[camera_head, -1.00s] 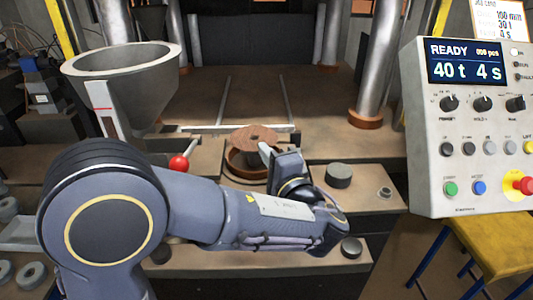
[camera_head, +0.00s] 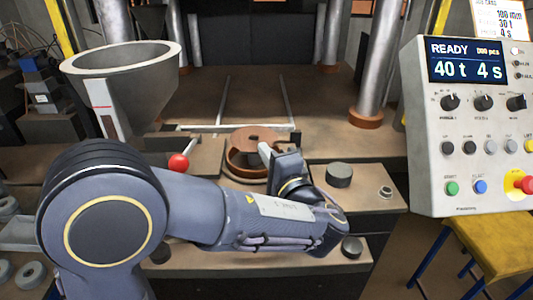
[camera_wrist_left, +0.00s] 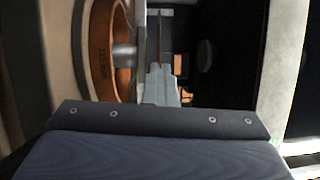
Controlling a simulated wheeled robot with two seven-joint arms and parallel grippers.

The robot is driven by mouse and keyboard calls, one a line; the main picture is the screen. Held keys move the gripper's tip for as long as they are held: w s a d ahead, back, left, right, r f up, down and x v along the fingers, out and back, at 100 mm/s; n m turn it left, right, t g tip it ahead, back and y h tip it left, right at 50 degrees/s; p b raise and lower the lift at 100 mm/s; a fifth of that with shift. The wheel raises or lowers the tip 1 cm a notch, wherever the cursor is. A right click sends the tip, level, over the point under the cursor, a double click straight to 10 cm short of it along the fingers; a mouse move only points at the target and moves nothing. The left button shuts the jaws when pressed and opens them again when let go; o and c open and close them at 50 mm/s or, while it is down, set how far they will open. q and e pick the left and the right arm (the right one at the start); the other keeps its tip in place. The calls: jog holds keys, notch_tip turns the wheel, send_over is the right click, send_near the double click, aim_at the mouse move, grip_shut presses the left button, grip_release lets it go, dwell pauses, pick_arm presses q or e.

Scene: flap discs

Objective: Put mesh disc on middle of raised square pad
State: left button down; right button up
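A thin brown disc with a small centre hole, which I take as the mesh disc (camera_head: 262,134), lies flat over an orange-brown ring (camera_head: 240,168). My left gripper (camera_head: 265,150) reaches its near right edge. In the left wrist view the disc (camera_wrist_left: 160,35) shows edge-on as a thin brown line between the grey fingertips (camera_wrist_left: 160,70), which look shut on it. There the ring (camera_wrist_left: 105,50) stands to the left, apart from the disc, with a grey post in its middle. I cannot make out the raised square pad. My right gripper is not in view.
A grey hopper (camera_head: 125,80) and a red ball knob (camera_head: 178,162) are at left. A dark cylinder (camera_head: 339,175) and a small metal nut-like ring (camera_head: 385,192) stand on the right bench. The control panel (camera_head: 465,120) is at far right. Open flat bed lies behind.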

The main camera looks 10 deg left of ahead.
pick_arm(q)
jog(key=shift+f+b, duration=0.45)
jog(key=shift+f, duration=0.05)
dwell(0.9)
jog(key=c, duration=1.9)
grip_release()
jog(key=shift+f, duration=0.1)
jog(key=shift+s, duration=0.1)
jog(key=shift+s+d, duration=0.15)
jog(key=shift+d, duration=0.1)
jog(key=shift+s+d+b, duration=0.3)
jog(key=shift+s+b, duration=0.05)
jog(key=shift+s, duration=0.1)
jog(key=shift+s+d, duration=0.2)
jog(key=shift+d, duration=0.05)
